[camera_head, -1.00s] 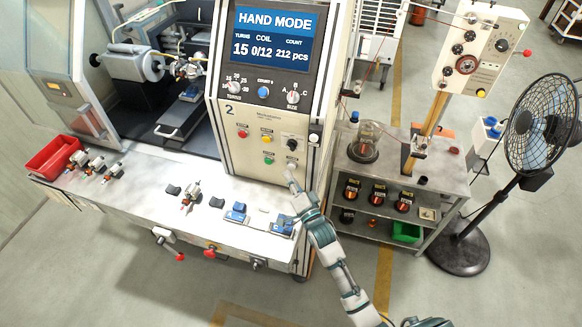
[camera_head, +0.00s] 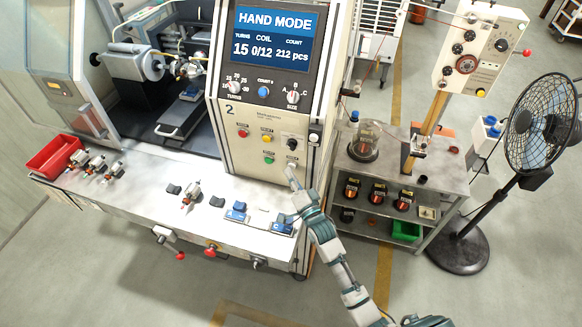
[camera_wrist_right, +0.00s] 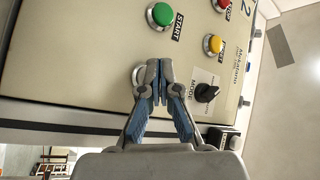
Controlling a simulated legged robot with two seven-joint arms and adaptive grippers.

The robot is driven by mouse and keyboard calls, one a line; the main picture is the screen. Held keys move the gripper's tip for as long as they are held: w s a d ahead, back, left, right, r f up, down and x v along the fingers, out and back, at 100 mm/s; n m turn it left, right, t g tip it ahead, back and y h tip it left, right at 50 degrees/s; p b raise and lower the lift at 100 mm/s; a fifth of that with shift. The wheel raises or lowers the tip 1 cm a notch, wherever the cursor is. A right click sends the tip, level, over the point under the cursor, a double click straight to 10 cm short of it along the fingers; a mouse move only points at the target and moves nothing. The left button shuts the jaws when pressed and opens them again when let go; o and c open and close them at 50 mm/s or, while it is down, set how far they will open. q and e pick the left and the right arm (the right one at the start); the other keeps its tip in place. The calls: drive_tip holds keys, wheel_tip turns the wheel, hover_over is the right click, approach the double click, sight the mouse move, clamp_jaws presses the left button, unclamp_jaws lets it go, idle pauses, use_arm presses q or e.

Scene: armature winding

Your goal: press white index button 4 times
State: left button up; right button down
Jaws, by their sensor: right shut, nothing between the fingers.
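The white index button (camera_wrist_right: 137,76) is on the machine's cream control panel. In the right wrist view its pale rim shows at the left edge of my fingertips, which hide most of it. My right gripper (camera_wrist_right: 155,82) is shut and empty, its tips over or just in front of the button. I cannot tell whether they touch it. My left gripper is not in view.
Near the button are the green start button (camera_wrist_right: 160,14), a yellow button (camera_wrist_right: 212,44) and a red button (camera_head: 243,134). The display (camera_head: 271,37) reads HAND MODE, coil 0/12. Below the panel, the metal worktable (camera_head: 150,200) holds small parts. A shelf cart (camera_head: 440,180) stands at right.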

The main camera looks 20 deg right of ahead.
drive_tip(key=shift+w+d, duration=0.25)
drive_tip(key=shift+w, duration=0.15)
idle(0.5)
idle(0.3)
drive_tip(key=shift+s+a+r+p, duration=0.1)
drive_tip(key=shift+s+a+p, duration=0.4)
drive_tip(key=shift+s, duration=0.25)
drive_tip(key=shift+w+d, duration=0.1)
drive_tip(key=shift+w+d, duration=0.15)
drive_tip(key=shift+w, duration=0.1)
